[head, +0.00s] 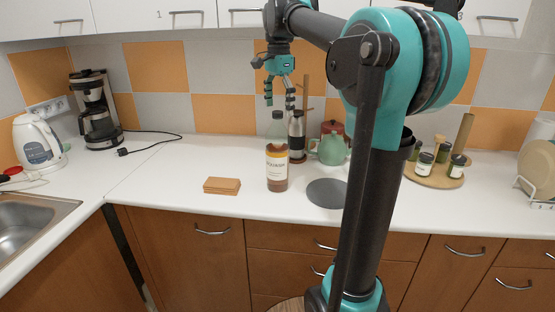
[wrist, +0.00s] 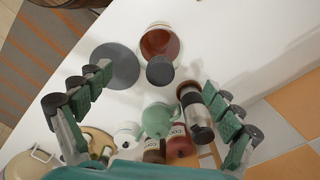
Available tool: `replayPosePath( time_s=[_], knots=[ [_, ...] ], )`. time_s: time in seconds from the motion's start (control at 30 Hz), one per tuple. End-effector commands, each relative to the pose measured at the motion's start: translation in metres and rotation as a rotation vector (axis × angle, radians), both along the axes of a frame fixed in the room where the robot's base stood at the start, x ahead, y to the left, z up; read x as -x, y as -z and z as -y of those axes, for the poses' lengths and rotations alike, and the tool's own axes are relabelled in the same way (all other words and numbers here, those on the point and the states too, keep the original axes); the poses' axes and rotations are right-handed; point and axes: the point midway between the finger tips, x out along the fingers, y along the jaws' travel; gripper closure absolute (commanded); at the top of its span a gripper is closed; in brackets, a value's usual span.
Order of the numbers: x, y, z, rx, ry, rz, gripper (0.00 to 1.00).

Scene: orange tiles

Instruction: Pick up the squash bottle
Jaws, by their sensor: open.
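The squash bottle (head: 277,170) stands upright on the white worktop, with brown liquid and a white label. In the wrist view I see the squash bottle (wrist: 160,42) from above, with a dark grey cap toward the camera. My gripper (head: 280,103) points down, above the bottle's level in the head view. In the wrist view my gripper (wrist: 156,78) has its fingers spread wide and empty. The bottle's cap shows between the fingertips, with a gap to both fingers.
A steel flask (head: 297,135) and a green teapot (head: 333,150) stand close behind and to the right of the bottle. A grey disc (head: 326,193) lies at its right, a brown block (head: 222,186) at its left. A jar tray (head: 433,175) is further right.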

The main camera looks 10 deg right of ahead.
Motion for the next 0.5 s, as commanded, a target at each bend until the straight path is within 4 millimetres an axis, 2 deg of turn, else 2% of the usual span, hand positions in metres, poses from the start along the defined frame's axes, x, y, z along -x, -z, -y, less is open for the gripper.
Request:
replayPosePath(
  time_s=[0.1,0.37,0.5],
  knots=[
    [0.0,0.021,0.0,0.0,0.0,0.0,0.08],
    [0.0,0.04,0.0,0.0,0.0,0.0,0.08],
    [0.001,0.056,-0.002,0.0,-0.001,0.0,0.08]
  ],
)
